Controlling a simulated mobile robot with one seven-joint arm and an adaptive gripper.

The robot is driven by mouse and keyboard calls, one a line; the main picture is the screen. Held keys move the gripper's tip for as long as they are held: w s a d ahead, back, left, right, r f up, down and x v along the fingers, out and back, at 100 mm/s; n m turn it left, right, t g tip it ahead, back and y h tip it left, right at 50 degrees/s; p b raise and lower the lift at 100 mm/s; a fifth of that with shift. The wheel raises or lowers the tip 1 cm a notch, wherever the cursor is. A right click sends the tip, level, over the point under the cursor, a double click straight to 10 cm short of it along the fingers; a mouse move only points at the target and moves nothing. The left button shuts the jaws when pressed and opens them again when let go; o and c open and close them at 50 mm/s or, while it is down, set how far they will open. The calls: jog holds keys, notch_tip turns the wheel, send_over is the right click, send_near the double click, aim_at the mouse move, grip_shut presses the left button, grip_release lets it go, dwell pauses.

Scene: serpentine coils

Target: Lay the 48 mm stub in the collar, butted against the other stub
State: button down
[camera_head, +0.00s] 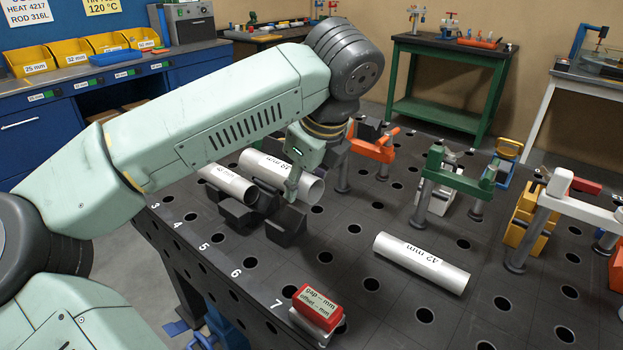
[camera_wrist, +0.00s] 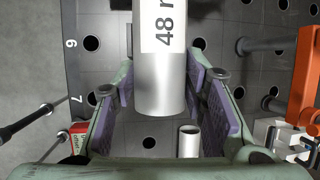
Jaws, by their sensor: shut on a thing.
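My gripper (camera_head: 293,185) is shut on the 48 mm stub (camera_head: 313,188), a silver tube with a white label. In the wrist view the 48 mm stub (camera_wrist: 160,95) lies lengthwise between the two purple pads of my gripper (camera_wrist: 165,88). The other stub (camera_head: 236,190), also silver and labelled, lies to its left in the head view, resting in a dark block. Dark V-shaped blocks (camera_head: 284,229) stand under and in front of the held stub; they look like the collar's cradle. Whether the held stub touches them or the other stub cannot be told; my arm hides part.
A 42 mm tube (camera_head: 423,263) lies on the black perforated table, right of the blocks. A red box (camera_head: 317,309) marked gap and offset sits at the near edge. Orange (camera_head: 371,149), green (camera_head: 460,176) and white (camera_head: 577,197) clamps stand behind and to the right.

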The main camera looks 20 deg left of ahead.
jog(key=shift+f+b, duration=0.8)
jog(key=shift+f, duration=1.6)
jog(key=shift+b, duration=0.55)
jog(key=shift+f, duration=0.2)
jog(key=shift+f+b, duration=1.2)
jog(key=shift+b, duration=0.3)
jog(key=shift+f+b, duration=0.65)
jog(key=shift+b, duration=0.35)
jog(key=shift+w+a+b, duration=0.15)
jog(key=shift+a+b, duration=0.2)
jog(key=shift+a, duration=0.05)
jog(key=c, duration=0.9)
grip_release()
jog(key=shift+a, duration=0.1)
